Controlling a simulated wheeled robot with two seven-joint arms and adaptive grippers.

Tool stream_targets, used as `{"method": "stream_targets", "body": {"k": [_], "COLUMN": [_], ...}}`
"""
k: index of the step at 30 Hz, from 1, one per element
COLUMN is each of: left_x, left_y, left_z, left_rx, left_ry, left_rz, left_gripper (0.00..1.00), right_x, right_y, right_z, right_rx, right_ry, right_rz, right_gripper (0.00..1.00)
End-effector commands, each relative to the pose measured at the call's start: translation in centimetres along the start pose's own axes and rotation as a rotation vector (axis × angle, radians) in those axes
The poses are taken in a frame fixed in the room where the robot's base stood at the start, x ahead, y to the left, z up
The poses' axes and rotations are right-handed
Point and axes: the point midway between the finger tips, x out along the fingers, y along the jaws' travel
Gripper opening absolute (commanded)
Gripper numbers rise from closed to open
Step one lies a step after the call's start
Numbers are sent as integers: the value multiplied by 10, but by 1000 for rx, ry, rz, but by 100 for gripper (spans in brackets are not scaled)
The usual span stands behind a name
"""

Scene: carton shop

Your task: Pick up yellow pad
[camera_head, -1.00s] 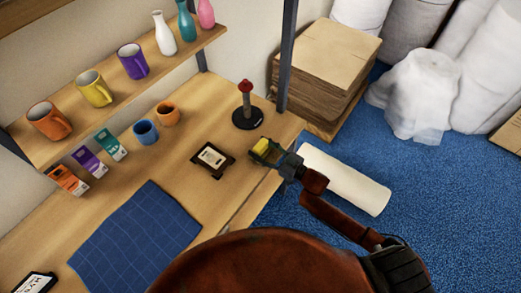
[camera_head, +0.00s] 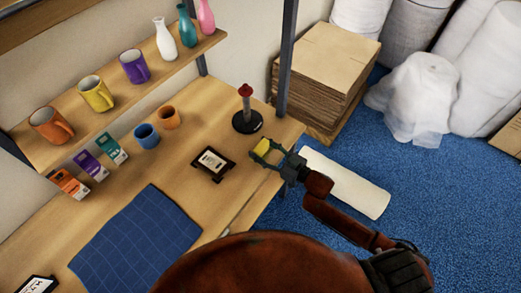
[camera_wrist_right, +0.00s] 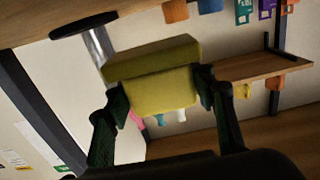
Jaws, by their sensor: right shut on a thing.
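The yellow pad (camera_head: 262,146) is a small yellow block between the fingers of my right gripper (camera_head: 268,151), at the right end of the workbench in the head view. In the right wrist view the yellow pad (camera_wrist_right: 152,82) fills the space between the two dark fingertips of my right gripper (camera_wrist_right: 160,92), which is shut on it. The pad appears held above the bench top. My left gripper is not in view.
A round dark stand with a red-topped post (camera_head: 246,115) is close to the pad. A dark-framed card holder (camera_head: 213,162) and a blue mat (camera_head: 136,238) lie on the bench. A shelf (camera_head: 110,105) holds mugs and vases. Stacked cardboard (camera_head: 325,75) stands behind.

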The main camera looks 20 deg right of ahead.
Motion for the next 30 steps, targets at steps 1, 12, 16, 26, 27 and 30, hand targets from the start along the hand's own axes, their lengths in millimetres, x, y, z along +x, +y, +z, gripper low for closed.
{"method": "stream_targets", "body": {"k": [1, 12, 16, 26, 27, 30], "left_x": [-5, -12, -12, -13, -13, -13], "left_y": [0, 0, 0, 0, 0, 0], "left_z": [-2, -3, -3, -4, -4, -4], "left_rx": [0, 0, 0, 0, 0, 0], "left_ry": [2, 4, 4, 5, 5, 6], "left_rz": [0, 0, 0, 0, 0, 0], "left_gripper": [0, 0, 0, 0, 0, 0], "right_x": [-9, -66, -78, -86, -86, -85], "right_y": [-8, -63, -75, -82, -82, -82], "right_z": [-17, -63, -70, -75, -75, -75], "right_rx": [-1, 1, 0, -2, -2, -2], "right_ry": [3, 0, 1, 1, 1, 1], "right_rz": [-2, 0, 1, 1, 1, 1], "right_gripper": [27, 27, 27, 27, 27, 50]}}
